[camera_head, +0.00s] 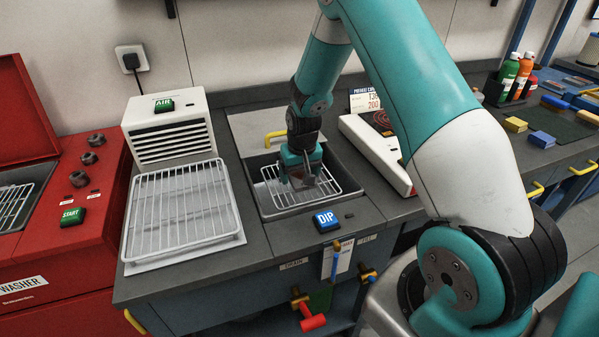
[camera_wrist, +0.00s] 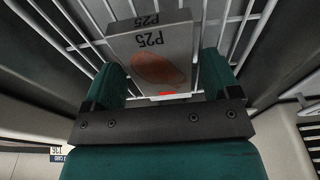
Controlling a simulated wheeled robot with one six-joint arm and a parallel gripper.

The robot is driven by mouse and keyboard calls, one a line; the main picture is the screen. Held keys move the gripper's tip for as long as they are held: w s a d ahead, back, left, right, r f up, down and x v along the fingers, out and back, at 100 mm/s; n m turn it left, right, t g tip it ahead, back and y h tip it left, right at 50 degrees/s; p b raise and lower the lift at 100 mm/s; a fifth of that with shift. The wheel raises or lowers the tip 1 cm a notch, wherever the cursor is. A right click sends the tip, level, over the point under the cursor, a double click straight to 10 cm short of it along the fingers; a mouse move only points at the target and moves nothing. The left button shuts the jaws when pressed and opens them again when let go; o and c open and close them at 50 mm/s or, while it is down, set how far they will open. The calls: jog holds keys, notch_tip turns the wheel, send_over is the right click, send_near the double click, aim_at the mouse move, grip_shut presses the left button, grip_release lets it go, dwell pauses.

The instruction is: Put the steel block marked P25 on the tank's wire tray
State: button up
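The grey steel block marked P25 (camera_wrist: 178,40) shows in the wrist view, with P25 printed on two faces and a brown oval patch. It appears tilted against the fingers and stands at the wire tray (camera_wrist: 82,46). My gripper (camera_wrist: 162,68) has its green fingers on either side of it; a narrow gap shows at the right finger, and the left is very close to the block. In the head view my gripper (camera_head: 301,172) points down into the tank (camera_head: 262,213), over its wire tray (camera_head: 268,197). The block is partly hidden there, and its contact with the wires is unclear.
A blue DIP button (camera_head: 326,221) sits on the tank's front edge. An empty wire rack (camera_head: 182,207) lies to the left before the white AIR unit (camera_head: 168,128). A hotplate (camera_head: 372,148) stands close right of the tank. The red washer (camera_head: 75,240) is far left.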

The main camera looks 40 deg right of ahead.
jog(key=shift+o, duration=0.3)
notch_tip(320, 180, up, 12)
jog(key=s+b, duration=0.1)
jog(key=s, duration=0.1)
jog(key=s+a+r+n+y, duration=0.1)
jog(key=s+a+r+n, duration=0.2)
jog(key=a, duration=0.4)
jog(key=s+a+r+n+y, duration=0.1)
jog(key=s+a+r, duration=0.3)
jog(key=a, duration=0.2)
jog(key=s+a+r+n+g+y, duration=0.1)
jog(key=s+a+r+n, duration=0.1)
jog(key=s+a, duration=0.3)
jog(key=s+a+r+n+y, duration=0.1)
jog(key=s+a+n, duration=0.3)
jog(key=s, duration=1)
jog(key=shift+a+r+g+y, duration=0.3)
jog(key=shift+a+r+g, duration=0.1)
jog(key=shift+a+r, duration=0.6)
jog(key=shift+a+f, duration=0.1)
jog(key=shift+c, duration=0.5)
